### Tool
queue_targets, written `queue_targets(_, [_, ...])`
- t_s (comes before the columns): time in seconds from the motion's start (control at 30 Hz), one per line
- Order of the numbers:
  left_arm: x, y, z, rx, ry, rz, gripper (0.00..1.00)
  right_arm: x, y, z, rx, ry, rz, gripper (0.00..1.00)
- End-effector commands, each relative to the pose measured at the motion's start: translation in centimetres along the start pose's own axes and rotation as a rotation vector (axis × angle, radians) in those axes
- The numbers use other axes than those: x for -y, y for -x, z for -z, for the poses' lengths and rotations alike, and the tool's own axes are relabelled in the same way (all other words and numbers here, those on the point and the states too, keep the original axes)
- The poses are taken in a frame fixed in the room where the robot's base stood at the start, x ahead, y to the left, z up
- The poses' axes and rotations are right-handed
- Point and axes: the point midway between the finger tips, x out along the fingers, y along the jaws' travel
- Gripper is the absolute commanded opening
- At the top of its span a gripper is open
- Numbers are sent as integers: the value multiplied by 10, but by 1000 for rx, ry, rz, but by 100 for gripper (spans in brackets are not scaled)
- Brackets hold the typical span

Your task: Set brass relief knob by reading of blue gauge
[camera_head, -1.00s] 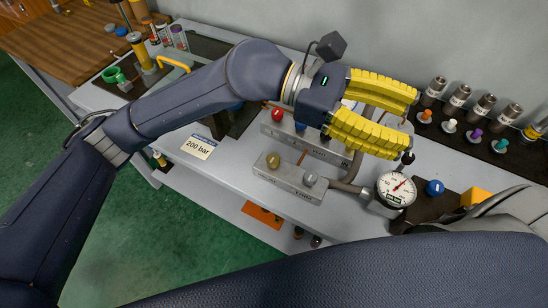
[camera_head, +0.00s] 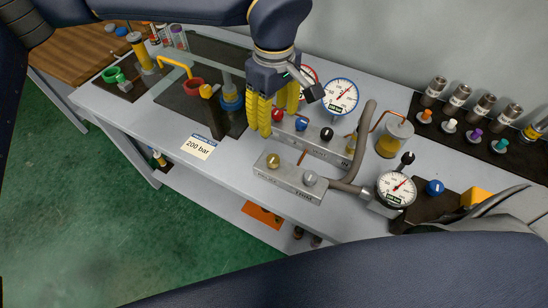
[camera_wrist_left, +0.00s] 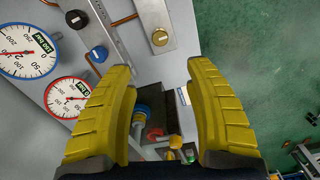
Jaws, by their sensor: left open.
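The brass knob (camera_head: 273,160) sits on the left end of the front steel block (camera_head: 290,182); it also shows in the left wrist view (camera_wrist_left: 160,37). The blue-rimmed gauge (camera_head: 340,97) stands behind the rear block; its needle points up and right in the head view, its exact reading too small to tell. The gauge shows tilted in the left wrist view (camera_wrist_left: 28,50). My left gripper (camera_head: 278,123) is open and empty, fingers pointing down, behind the brass knob and apart from it. A card (camera_head: 198,147) reads 200 bar.
The rear block carries a red knob (camera_head: 277,115), a blue knob (camera_head: 302,124) and a black knob (camera_head: 327,133). A red-rimmed gauge (camera_wrist_left: 66,98) stands beside the blue one. A silver knob (camera_head: 310,178), hose and small white gauge (camera_head: 396,189) lie to the brass knob's right.

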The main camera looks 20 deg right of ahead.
Motion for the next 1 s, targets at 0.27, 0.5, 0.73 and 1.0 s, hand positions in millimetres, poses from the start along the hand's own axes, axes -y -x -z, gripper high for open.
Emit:
queue_targets(0.27, [1, -43, -1, 4, 0, 3, 54, -2, 0, 0, 0, 0, -2, 0])
queue_targets(0.5, [1, -88, -1, 5, 0, 3, 54, -5, 0, -1, 1, 1, -4, 0])
queue_targets(0.73, [1, -126, -1, 5, 1, 2, 54, -5, 0, -1, 1, 2, -5, 0])
queue_targets(1.0, [0, -156, -1, 3, 2, 2, 54, -5, 0, -1, 1, 2, -5, 0])
